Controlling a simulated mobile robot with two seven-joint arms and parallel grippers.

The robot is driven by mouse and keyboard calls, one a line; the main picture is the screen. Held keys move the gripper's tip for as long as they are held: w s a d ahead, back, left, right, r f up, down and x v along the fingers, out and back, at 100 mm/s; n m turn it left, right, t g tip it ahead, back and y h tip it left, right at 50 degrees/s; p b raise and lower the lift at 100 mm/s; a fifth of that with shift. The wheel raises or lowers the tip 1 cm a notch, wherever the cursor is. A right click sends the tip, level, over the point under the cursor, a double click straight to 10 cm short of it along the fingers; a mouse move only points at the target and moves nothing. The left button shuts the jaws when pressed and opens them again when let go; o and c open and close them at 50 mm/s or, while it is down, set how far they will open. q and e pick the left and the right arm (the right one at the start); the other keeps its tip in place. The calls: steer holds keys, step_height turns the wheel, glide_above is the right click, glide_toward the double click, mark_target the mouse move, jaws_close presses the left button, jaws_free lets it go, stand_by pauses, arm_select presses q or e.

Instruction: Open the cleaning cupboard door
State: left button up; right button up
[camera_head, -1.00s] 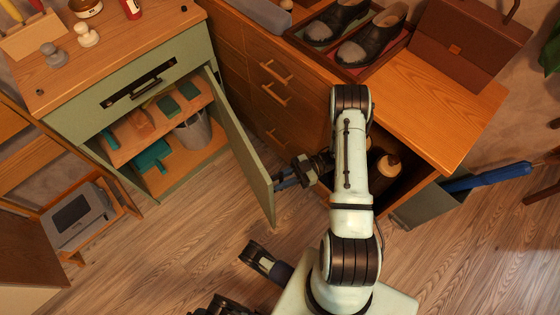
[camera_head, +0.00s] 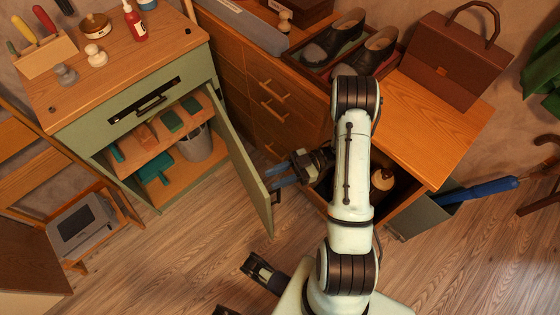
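The cleaning cupboard is the green cabinet (camera_head: 196,92) with a wooden top, at left. Its green door (camera_head: 247,170) is hinged on the right side and stands wide open, swung out toward the front. A dark handle (camera_head: 276,201) shows at the door's outer side near its free edge. My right gripper (camera_head: 276,175) is just right of the door, on its outer side, a little above the handle in the picture. Its blue fingers look apart with nothing between them; I cannot tell whether they touch the door.
Inside the cupboard are shelves with cloths, brushes and a grey bucket (camera_head: 194,143). A wooden drawer unit (camera_head: 270,90) and desk (camera_head: 440,130) stand to the right. A grey bin with a blue umbrella (camera_head: 478,191) is at far right. The floor (camera_head: 170,250) before the cupboard is clear.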

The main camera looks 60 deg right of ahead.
step_height(320, 180, up, 7)
steer(key=p, duration=0.1)
steer(key=shift+f, duration=0.15)
